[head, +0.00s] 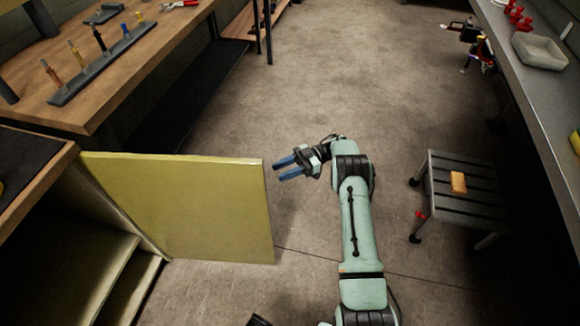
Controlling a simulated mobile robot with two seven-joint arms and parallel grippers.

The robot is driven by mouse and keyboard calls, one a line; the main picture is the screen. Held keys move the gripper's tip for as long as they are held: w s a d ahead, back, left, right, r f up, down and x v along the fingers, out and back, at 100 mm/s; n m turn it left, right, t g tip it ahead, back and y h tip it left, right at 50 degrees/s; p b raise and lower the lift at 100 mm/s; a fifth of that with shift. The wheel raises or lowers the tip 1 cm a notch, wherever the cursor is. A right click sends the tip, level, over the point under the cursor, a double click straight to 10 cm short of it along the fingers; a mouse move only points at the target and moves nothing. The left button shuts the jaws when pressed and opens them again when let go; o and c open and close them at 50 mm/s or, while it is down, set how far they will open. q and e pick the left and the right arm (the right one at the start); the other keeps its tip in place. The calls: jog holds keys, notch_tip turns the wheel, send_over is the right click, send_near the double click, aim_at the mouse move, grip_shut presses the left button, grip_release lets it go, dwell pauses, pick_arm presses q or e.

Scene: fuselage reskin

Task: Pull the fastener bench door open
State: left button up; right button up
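The yellow-green bench door (185,208) stands swung out from the bench (30,175) at the lower left, well open. Part of the bench's inside with a shelf (100,268) shows beside it. My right gripper (279,169), with blue fingers, is just right of the door's outer top edge. A small gap shows between the fingers and the door, and the fingers are apart with nothing between them. I cannot see a handle on the door. My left gripper does not show; only a dark bit at the bottom edge shows, which I cannot identify.
A wooden workbench (150,60) with a rack of screwdrivers (100,55) stands at the upper left. A grey step stool (462,190) with an orange block (458,183) is at the right. A long counter (530,80) with a grey tray (540,50) runs along the right. The middle floor is clear.

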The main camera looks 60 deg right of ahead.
jog(key=shift+v, duration=1.25)
